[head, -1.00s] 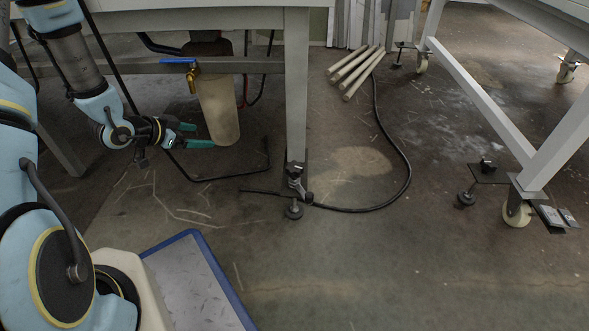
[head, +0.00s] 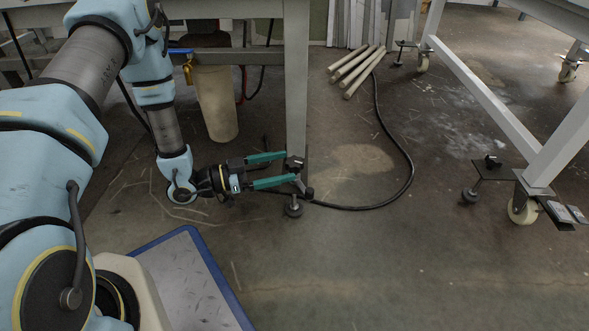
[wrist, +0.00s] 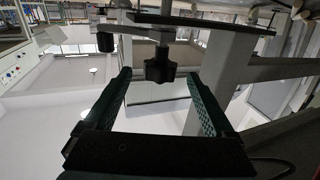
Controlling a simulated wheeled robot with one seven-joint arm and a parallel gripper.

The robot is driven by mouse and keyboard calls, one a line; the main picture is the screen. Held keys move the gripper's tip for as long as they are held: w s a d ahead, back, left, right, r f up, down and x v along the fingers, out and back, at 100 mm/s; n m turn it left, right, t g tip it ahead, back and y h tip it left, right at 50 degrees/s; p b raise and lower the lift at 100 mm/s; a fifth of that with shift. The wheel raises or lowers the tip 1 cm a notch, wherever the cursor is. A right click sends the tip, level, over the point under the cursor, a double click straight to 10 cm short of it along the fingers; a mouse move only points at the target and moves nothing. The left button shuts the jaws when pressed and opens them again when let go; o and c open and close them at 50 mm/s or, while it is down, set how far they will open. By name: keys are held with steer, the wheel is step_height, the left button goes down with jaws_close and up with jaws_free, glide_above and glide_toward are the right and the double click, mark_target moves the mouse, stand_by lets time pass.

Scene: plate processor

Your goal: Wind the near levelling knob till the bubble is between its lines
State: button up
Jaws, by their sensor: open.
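A dark lobed knob (wrist: 160,68) hangs in the wrist picture below a flat plate (wrist: 200,20), beside a pale table leg. In the head view a black knob (head: 294,163) shows at the foot of the near table leg (head: 297,90). My gripper (head: 291,168) is open, its two green fingers reaching right to that foot, one behind the knob and one in front. In the wrist view the fingers stand left and right of the knob, with gaps on both sides. I cannot make out a bubble or its lines in either view.
A black hose (head: 408,165) curves over the floor right of the leg. Pale rods (head: 355,70) lie behind. A second table on castors (head: 522,210) stands at right. A blue-edged platform (head: 190,275) lies in front. The floor at front right is clear.

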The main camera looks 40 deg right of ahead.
mark_target(294, 161)
steer(key=shift+b+x, duration=0.6)
steer(key=shift+x, duration=1.4)
steer(key=shift+c, duration=0.2)
steer(key=c, duration=1.3)
steer(key=shift+r+n+t+p, duration=0.1)
steer(key=shift+n+t+p, duration=0.3)
steer(key=shift+t+p, duration=0.15)
